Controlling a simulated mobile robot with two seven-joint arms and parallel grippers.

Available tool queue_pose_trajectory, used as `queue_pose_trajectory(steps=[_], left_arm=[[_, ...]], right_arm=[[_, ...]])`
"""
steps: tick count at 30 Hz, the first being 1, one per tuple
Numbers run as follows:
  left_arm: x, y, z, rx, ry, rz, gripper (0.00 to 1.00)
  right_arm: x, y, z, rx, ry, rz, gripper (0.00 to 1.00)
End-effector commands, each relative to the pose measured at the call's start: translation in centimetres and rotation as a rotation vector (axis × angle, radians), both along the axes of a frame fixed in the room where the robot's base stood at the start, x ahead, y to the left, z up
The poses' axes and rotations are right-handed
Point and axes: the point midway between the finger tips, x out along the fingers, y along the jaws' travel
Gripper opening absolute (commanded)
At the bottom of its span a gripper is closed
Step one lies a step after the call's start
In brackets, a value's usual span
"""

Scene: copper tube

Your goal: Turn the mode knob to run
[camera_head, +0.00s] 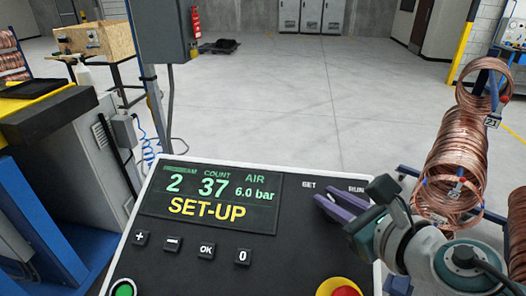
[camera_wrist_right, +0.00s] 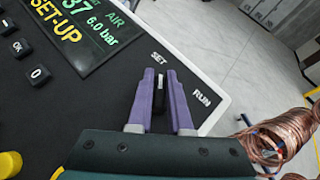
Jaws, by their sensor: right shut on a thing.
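The dark mode knob (camera_wrist_right: 158,92) is on the control panel (camera_head: 285,262), between the purple fingers of my right gripper (camera_head: 322,198). In the right wrist view the right gripper (camera_wrist_right: 160,74) is shut on the knob, one finger on each side. A pale mark on the knob points up toward the SET label (camera_wrist_right: 158,57). The RUN label (camera_wrist_right: 202,98) is to the right of the fingers. The panel's display (camera_head: 212,197) reads SET-UP in yellow. In the head view the knob is hidden by the fingers. My left gripper is not in view.
The panel also carries small square buttons (camera_head: 206,249), a green button (camera_head: 123,290) and a red stop button on yellow (camera_head: 345,290). Copper tube coils (camera_head: 450,165) hang close to my right arm. A machine (camera_head: 60,130) stands at left. Open floor (camera_head: 270,100) lies beyond the panel.

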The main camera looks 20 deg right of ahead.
Motion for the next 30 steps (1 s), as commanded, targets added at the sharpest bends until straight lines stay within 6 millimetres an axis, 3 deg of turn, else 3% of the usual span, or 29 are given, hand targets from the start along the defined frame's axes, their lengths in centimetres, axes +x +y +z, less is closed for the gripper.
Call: queue_pose_trajectory(steps=[21, 30], left_arm=[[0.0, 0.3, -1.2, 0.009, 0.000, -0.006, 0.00], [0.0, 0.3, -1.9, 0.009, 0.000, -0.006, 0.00]], right_arm=[[-0.3, -0.4, -0.7, 0.191, -0.104, -0.504, 0.00], [-0.4, -0.5, -0.6, 0.239, -0.134, -0.632, 0.00]])
